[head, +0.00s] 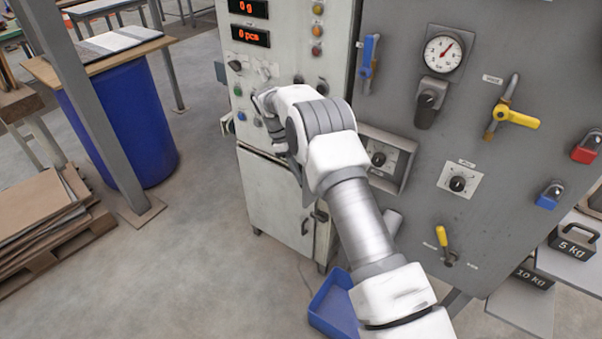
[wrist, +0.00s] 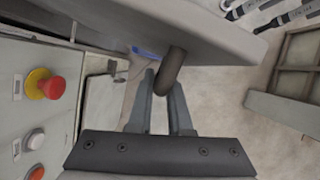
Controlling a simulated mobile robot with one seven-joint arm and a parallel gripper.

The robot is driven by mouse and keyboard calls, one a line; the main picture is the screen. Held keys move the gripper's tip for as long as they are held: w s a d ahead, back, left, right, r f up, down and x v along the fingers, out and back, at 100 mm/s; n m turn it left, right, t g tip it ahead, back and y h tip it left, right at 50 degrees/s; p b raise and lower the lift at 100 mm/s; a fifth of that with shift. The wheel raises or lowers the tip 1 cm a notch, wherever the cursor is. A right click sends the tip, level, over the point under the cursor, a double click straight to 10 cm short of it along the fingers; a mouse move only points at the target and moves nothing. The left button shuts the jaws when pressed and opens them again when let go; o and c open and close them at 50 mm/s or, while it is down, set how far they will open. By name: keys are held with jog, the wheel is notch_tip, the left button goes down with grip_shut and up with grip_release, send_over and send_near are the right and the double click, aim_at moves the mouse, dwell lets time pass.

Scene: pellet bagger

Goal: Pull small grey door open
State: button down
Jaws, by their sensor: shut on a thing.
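In the wrist view my gripper (wrist: 163,80) has one finger on each side of a dark rounded handle (wrist: 174,66) and is shut on it. The handle stands out from a plain grey slab, the small grey door (wrist: 205,34), which crosses the top of the picture. I cannot tell how far the door stands open.
A pale control cabinet (head: 268,195) with a lower door and buttons stands close by; its red stop button (wrist: 52,87) is left of my gripper. A large grey panel (head: 400,110) with levers is at right. A blue bin (head: 335,302) lies below.

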jog(key=shift+w, duration=0.15)
dwell(0.4)
jog(key=c, duration=0.8)
grip_release()
jog(key=shift+c, duration=0.2)
jog(key=p+v, duration=0.1)
jog(key=v, duration=1.1)
jog(key=shift+r, duration=0.1)
